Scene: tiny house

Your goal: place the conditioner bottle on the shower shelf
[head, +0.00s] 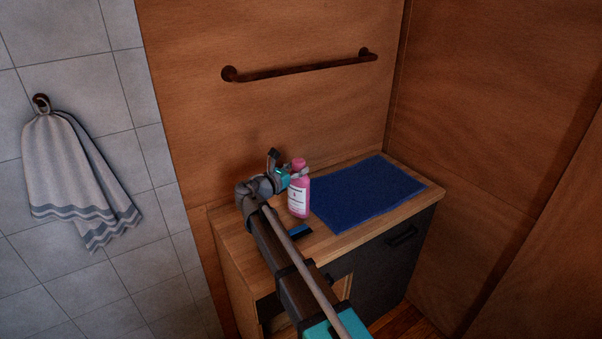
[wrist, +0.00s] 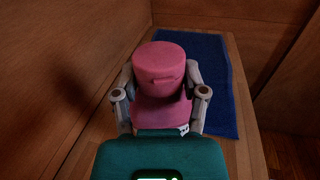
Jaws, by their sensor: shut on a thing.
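The pink conditioner bottle (head: 298,196) stands upright on the wooden counter top, with a white label on its front. In the wrist view the bottle (wrist: 160,72) shows its pink cap and shoulder between the two fingers. My gripper (head: 290,176) is shut on the bottle near its top, reaching it from the left in the head view. In the wrist view my gripper (wrist: 160,95) has one finger on each side of the bottle. I do not see a shower shelf in either view.
A blue mat (head: 365,192) lies on the counter (head: 415,183) right of the bottle. A small dark blue item (head: 300,230) lies near the front. A dark rail (head: 300,70) is on the wooden wall behind. A striped towel (head: 70,170) hangs on the tiled wall.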

